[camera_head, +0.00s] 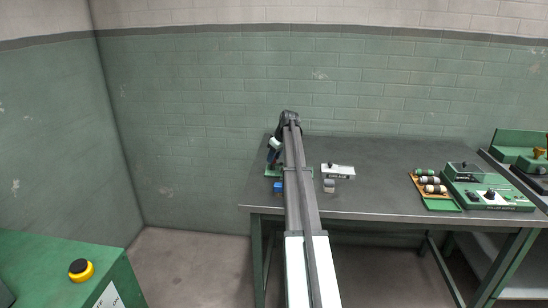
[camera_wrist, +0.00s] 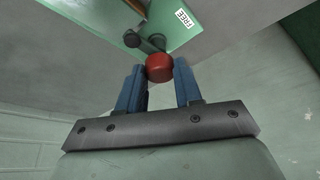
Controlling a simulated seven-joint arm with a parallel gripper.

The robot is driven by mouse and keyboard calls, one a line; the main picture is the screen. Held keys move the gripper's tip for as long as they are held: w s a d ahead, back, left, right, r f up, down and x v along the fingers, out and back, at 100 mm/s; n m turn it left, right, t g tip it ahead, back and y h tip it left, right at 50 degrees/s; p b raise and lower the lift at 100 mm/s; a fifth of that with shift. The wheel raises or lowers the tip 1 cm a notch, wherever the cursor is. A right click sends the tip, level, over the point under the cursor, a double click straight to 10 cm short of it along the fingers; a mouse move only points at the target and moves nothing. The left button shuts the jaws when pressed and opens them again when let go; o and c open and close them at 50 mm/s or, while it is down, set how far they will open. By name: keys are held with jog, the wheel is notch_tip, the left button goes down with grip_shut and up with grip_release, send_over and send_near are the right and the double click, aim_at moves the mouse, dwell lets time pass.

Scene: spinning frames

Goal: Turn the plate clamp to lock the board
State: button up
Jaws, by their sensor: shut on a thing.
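In the wrist view, my gripper (camera_wrist: 160,75) has two blue fingers on either side of a round red knob (camera_wrist: 159,67) and is shut on it. The knob sits by a dark lever with a round end (camera_wrist: 133,40), which appears to be the plate clamp. Behind it is a green plate (camera_wrist: 95,12) with a white label reading FREE (camera_wrist: 184,18). A brown strip (camera_wrist: 137,5), perhaps the board, shows at the top edge. In the head view my arm covers most of the green fixture (camera_head: 271,171) at the table's left end. The fingers are not clear there.
The grey metal table (camera_head: 375,198) has free room in its middle. A small white box (camera_head: 338,171) and a grey block (camera_head: 329,186) lie right of my arm. Farther right are a tray of rollers (camera_head: 428,187) and a green device (camera_head: 500,203).

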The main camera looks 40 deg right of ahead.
jog(key=o, duration=1)
jog(key=shift+o, duration=0.2)
jog(key=shift+r, duration=0.1)
jog(key=v, duration=1.3)
jog(key=shift+r, duration=0.3)
jog(key=shift+s, duration=0.1)
